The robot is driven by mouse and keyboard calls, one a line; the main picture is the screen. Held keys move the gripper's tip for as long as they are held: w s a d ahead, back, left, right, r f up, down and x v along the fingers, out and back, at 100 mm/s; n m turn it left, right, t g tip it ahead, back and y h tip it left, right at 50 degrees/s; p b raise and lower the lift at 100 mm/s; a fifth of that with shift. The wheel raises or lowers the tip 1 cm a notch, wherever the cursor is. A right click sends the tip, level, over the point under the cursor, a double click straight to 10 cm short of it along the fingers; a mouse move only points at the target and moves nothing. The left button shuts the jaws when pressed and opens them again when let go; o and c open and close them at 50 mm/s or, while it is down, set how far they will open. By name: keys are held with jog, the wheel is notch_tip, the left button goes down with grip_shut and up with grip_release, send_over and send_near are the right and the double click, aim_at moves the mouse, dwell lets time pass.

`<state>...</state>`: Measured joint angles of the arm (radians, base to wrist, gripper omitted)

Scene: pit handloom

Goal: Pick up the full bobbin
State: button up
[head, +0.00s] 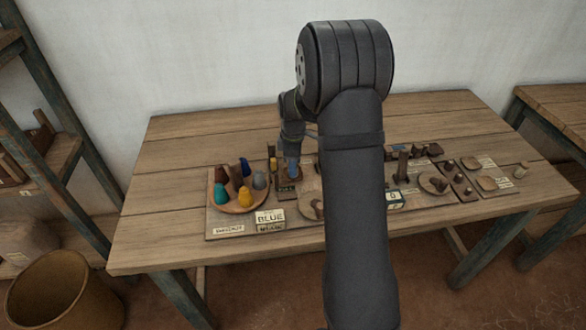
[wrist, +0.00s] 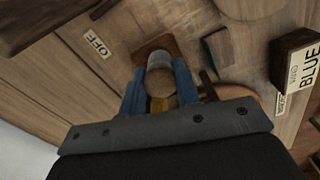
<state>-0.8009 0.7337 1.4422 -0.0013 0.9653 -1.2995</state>
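My gripper (head: 292,172) points down over the table, left of my forearm in the head view. In the wrist view its two blue fingers (wrist: 159,75) are spread, one on each side of a small upright cylinder (wrist: 160,61) with a grey top. This cylinder stands on a square brown wooden base (wrist: 147,45). A narrow gap seems to show beside it. I cannot tell for sure that it is the full bobbin. In the head view my gripper largely hides it.
A round wooden tray (head: 229,209) with several coloured cones sits left of my gripper. A BLUE card block (head: 270,216) is in front. Small dishes and wooden pieces (head: 487,183) lie to the right. The table's left side (head: 160,215) is clear. A basket (head: 62,290) stands on the floor.

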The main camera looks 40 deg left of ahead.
jog(key=c, duration=0.4)
jog(key=shift+o, duration=0.2)
jog(key=shift+r, duration=0.15)
